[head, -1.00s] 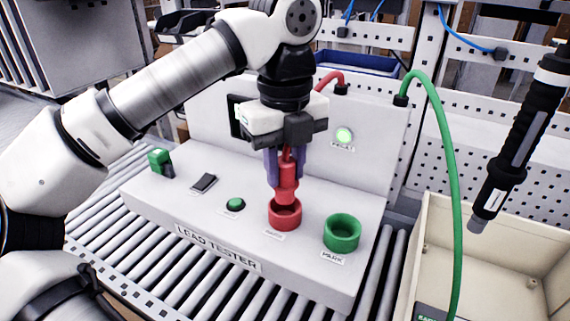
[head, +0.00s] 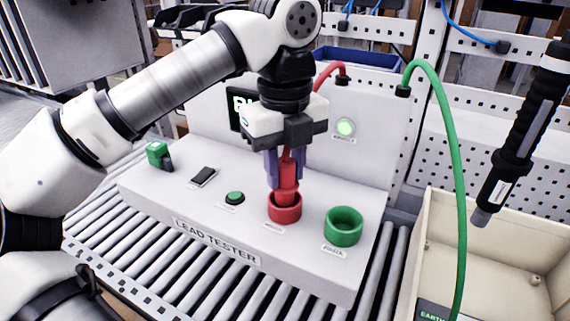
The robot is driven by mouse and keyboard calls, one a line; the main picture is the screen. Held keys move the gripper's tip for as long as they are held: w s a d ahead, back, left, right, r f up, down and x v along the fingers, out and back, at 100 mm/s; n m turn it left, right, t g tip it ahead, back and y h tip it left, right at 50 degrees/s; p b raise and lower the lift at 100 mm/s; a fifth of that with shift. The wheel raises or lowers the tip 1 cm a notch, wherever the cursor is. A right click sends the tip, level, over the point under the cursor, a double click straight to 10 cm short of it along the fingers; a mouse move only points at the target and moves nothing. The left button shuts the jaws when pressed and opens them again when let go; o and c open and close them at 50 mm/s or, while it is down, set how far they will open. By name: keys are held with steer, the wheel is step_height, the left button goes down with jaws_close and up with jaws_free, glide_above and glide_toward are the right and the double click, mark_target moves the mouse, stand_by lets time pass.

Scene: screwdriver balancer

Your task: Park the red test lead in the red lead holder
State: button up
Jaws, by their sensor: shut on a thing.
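The red test lead (head: 287,180) is upright in my gripper (head: 286,170), whose purple fingers are shut on its body. Its lower end is inside the mouth of the red lead holder (head: 285,212), a red cup on the front of the lead tester (head: 330,274). How deep it sits is hidden by the cup's wall. The red cable (head: 328,72) runs from the tester's back panel and passes behind my gripper.
An empty green holder (head: 343,227) stands right of the red one. A green button (head: 235,198), a black switch (head: 204,176) and a green clip (head: 158,154) are to the left. A green cable (head: 452,150) hangs into a beige bin (head: 500,250) at right. A black tool (head: 515,140) hangs above it.

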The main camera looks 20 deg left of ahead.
steer(key=shift+f+b, duration=0.95)
steer(key=shift+f, duration=0.2)
steer(key=o, duration=1.2)
steer(key=shift+c, duration=0.2)
steer(key=shift+r, duration=0.1)
step_height(320, 180, up, 12)
steer(key=p, duration=0.8)
